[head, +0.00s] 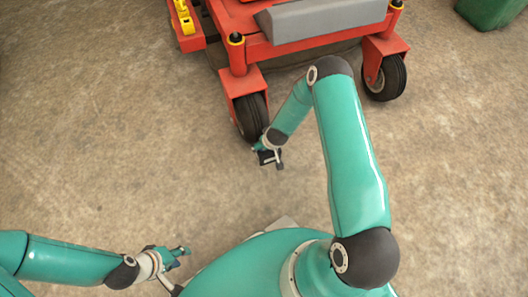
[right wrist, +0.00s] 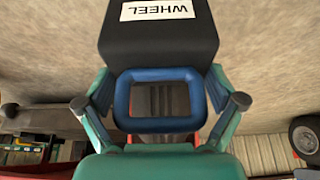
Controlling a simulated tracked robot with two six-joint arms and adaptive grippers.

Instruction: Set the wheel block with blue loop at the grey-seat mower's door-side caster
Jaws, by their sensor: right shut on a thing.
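The wheel block is black with a white label reading WHEEL; in the right wrist view the block (right wrist: 160,45) fills the upper middle. Its blue loop (right wrist: 160,75) sits between the fingers of my right gripper (right wrist: 168,103), which is shut on it. In the head view the right gripper (head: 263,148) is just in front of the mower's left caster (head: 252,117); the small dark block (head: 271,158) shows below it. I cannot tell whether the block touches the floor. My left gripper (head: 181,255) is empty at lower left, its fingers apart.
The red mower (head: 300,45) stands at the top, its seat out of view. Its other front caster (head: 386,79) is at the right. A red part with a yellow piece (head: 184,18) is at upper left, a green container (head: 490,12) at upper right. The concrete floor (head: 110,150) is clear at left.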

